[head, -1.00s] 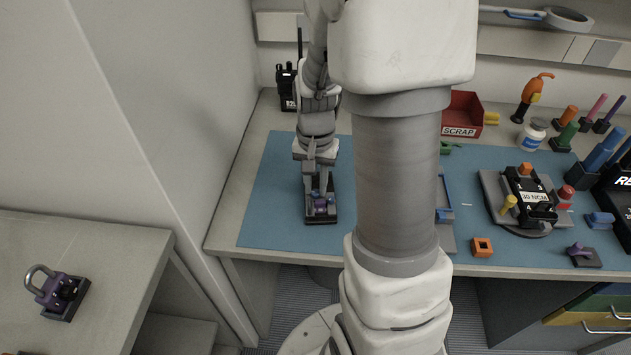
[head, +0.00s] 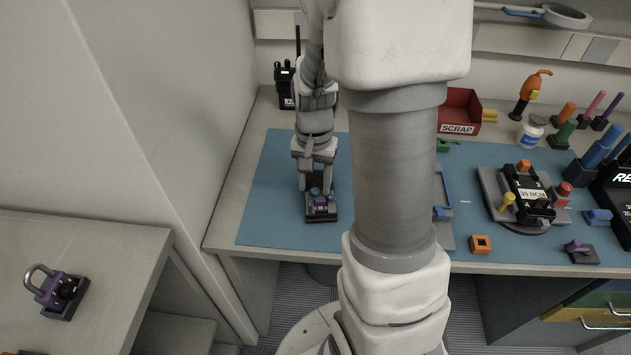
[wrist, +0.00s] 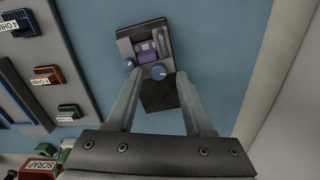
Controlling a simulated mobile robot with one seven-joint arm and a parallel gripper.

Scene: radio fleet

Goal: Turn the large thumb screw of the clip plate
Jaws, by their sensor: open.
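The clip plate (head: 322,216) is a small dark plate on the left part of the blue mat, with a purple clip (wrist: 146,51) on it. In the wrist view, its large blue thumb screw (wrist: 158,72) lies between the fingertips of my gripper (wrist: 157,74). A smaller blue screw (wrist: 128,65) sits to its left, near the left fingertip. My gripper (head: 315,187) is open, pointing down over the plate in the head view. Whether either finger touches the large screw, I cannot tell.
A radio (head: 287,88) stands behind on the bench, near the wall panel. On the blue mat (head: 270,200) there is free room left of the plate. A red scrap bin (head: 459,112) and a fixture (head: 528,197) stand right.

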